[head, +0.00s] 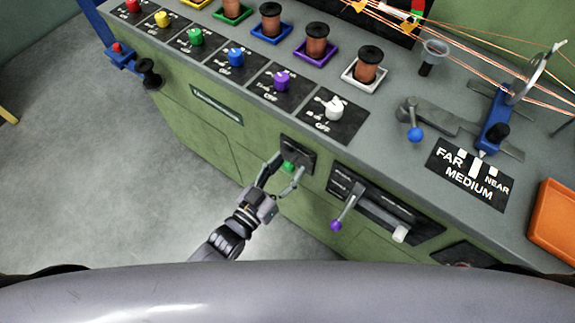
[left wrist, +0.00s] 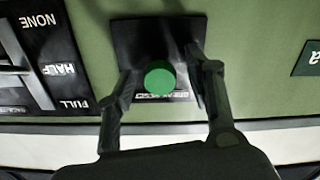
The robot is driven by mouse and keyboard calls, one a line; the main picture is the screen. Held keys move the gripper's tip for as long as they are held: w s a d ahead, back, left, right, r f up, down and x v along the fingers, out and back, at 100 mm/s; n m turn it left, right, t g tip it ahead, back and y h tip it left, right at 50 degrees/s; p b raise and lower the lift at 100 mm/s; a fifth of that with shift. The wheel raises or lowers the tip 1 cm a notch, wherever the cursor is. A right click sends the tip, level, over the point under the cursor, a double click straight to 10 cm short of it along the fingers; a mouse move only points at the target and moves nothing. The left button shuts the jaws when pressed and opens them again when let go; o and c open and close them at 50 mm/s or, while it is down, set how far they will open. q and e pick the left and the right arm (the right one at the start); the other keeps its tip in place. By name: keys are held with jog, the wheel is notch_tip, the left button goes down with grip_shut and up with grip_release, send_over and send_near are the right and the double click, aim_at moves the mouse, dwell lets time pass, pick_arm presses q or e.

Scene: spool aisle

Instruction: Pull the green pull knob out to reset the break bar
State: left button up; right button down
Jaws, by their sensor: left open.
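The green pull knob (head: 288,167) sits on a small dark plate (head: 299,152) on the front face of the green bench. In the left wrist view the knob (left wrist: 160,78) is a round green disc on its dark plate (left wrist: 150,34), with a partly readable label beside it. My left gripper (head: 281,170) is open at the knob, one finger on each side. In the left wrist view its fingers (left wrist: 161,72) stand apart from the knob, with a gap on both sides. The break bar cannot be made out. My right gripper is not in view.
Right of the knob is a dark slotted panel (head: 410,217) with a purple-tipped lever (head: 336,225) and a white-tipped one (head: 400,234). Colored switches and copper spools (head: 317,43) line the bench top. An orange tray (head: 556,222) is at far right.

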pick_arm(q)
jog(key=shift+w+d, duration=0.2)
jog(key=shift+w, duration=0.1)
jog(key=shift+c, duration=0.4)
grip_shut()
dwell(0.4)
